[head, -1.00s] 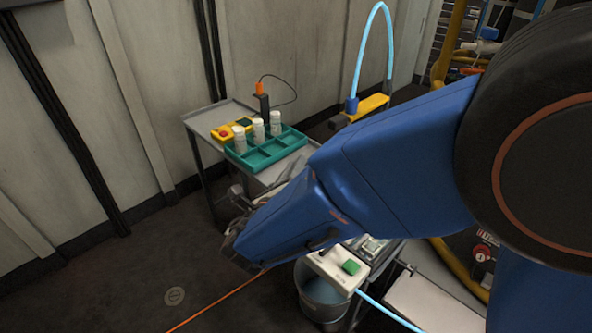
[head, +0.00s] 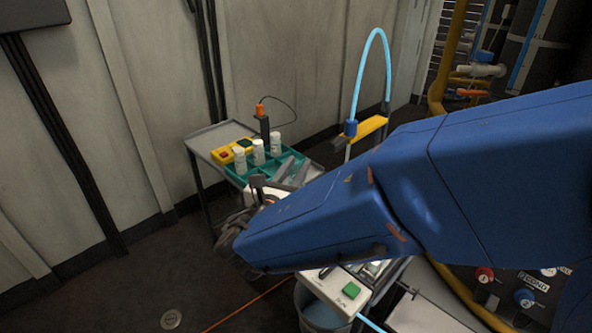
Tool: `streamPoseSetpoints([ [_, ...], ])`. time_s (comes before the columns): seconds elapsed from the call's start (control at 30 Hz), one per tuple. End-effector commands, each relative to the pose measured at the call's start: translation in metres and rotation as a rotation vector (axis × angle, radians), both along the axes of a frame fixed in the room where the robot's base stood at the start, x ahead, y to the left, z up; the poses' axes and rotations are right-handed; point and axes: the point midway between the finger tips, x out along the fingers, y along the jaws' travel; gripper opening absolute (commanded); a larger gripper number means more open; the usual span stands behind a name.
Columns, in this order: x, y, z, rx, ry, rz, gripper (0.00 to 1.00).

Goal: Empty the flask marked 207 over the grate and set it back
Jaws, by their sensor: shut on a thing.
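Three white flasks, the left one (head: 240,160), the middle one (head: 258,152) and the right one (head: 275,143), stand upright in the teal tray (head: 238,178). Their markings are too small to read, so I cannot tell which is 207. I cannot tell whether the fingers touch the tray. The grate is not clearly visible.
The tray stands on a grey metal cart (head: 208,140) against the wall, by a yellow box (head: 226,155) and a black-and-orange device (head: 263,120). A blue hose (head: 372,40) arches behind. A white box with a green button (head: 340,287) sits above a bucket (head: 318,312).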

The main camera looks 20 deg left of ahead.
Motion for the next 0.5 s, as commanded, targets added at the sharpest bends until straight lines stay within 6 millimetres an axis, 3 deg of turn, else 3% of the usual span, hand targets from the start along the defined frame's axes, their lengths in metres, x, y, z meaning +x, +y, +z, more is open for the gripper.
streamPoseSetpoints([
  [0.27,0.006,-0.002,0.000,-0.002,0.000,-0.004,0.00],
  [0.5,0.052,-0.018,0.003,-0.001,-0.001,-0.030,0.00],
])
